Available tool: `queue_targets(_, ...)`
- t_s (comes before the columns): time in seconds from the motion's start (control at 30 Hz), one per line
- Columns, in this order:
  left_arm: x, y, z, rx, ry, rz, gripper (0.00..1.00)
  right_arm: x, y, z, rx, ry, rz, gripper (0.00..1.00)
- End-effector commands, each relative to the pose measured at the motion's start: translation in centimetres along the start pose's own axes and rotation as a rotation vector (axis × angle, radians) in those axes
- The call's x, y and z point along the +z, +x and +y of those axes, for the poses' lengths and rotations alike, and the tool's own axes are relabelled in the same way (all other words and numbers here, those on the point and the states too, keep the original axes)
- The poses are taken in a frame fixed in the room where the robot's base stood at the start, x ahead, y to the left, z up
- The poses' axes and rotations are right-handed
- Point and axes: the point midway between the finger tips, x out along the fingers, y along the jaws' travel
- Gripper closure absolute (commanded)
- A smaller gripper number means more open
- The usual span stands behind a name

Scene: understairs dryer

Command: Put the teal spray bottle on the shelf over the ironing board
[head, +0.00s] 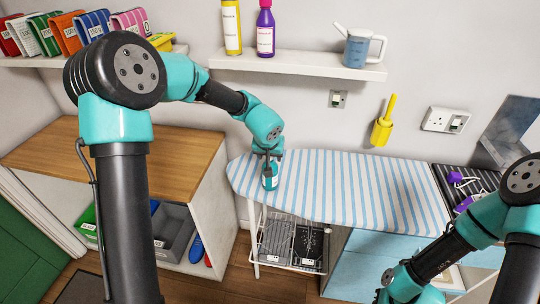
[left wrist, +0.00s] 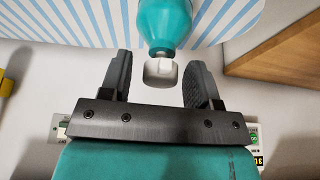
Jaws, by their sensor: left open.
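The teal spray bottle (head: 270,180) stands on the left end of the striped ironing board (head: 350,185). In the left wrist view the bottle's teal body (left wrist: 167,22) is at the top, with its white cap (left wrist: 160,72) pointing toward my gripper. My left gripper (head: 268,158) is open just above the bottle. In the left wrist view the fingers of my left gripper (left wrist: 160,68) stand either side of the cap, with gaps on both sides. The white shelf (head: 300,67) is on the wall above the board. My right gripper is out of view.
On the shelf are a yellow bottle (head: 231,27), a purple bottle (head: 265,30) and a grey-blue watering can (head: 357,48), with free room between the purple bottle and can. A wooden-topped cabinet (head: 110,150) stands left.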

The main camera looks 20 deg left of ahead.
Motion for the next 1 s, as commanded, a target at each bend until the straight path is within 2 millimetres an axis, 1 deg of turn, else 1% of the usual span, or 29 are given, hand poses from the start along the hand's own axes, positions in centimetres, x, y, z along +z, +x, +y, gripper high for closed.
queue_targets(0.17,-0.1,-2.1,0.0,0.001,0.001,0.004,0.44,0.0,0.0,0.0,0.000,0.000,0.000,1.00)
queue_targets(0.5,0.0,-8.5,0.0,0.001,0.001,0.004,0.44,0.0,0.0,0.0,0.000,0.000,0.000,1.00)
queue_targets(0.63,0.0,-10.4,0.0,0.001,0.000,0.003,0.44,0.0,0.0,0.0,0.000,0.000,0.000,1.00)
queue_targets(0.8,0.0,-11.7,0.0,0.000,0.002,0.001,0.44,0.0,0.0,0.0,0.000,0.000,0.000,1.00)
queue_targets(1.0,0.0,-11.8,0.0,0.000,0.001,0.000,0.44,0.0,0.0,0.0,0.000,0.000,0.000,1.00)
